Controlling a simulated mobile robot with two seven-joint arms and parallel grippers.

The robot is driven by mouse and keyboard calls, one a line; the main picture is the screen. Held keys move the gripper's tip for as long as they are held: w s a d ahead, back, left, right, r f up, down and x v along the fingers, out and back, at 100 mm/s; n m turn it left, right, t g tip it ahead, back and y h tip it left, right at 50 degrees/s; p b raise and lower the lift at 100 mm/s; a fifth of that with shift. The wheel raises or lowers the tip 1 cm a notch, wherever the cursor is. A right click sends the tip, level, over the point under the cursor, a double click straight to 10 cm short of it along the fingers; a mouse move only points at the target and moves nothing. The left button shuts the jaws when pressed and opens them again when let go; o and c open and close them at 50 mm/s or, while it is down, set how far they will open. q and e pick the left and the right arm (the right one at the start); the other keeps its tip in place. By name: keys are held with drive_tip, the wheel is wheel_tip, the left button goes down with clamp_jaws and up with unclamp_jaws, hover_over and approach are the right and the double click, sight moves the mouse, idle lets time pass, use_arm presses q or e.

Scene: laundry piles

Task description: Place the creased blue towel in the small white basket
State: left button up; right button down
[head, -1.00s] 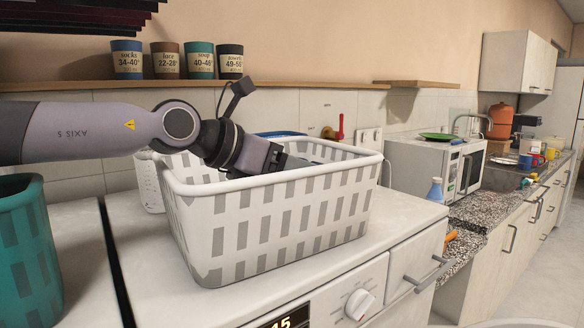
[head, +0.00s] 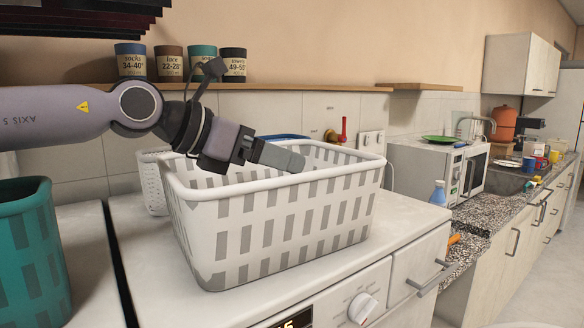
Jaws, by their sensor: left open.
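A white basket (head: 275,222) with rows of grey slots stands on the white machine top. My left gripper (head: 287,160) is open at the level of its rim, over the basket's opening, with the fingers pointing right. No cloth shows between the fingers. A smaller white holed container (head: 153,180) stands behind the basket on the left, partly hidden by it. I do not make out the creased blue towel; most of the basket's inside is hidden by its front wall. A blue edge (head: 284,137) shows behind the basket, too little to identify. My right gripper is out of view.
A teal basket (head: 30,250) stands at the front left. Several labelled tins (head: 185,63) line the shelf above. The machine top right of the basket is clear.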

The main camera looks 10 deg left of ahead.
use_arm(q)
drive_tip(key=b+v, duration=0.1)
drive_tip(key=v, duration=0.6)
idle(0.4)
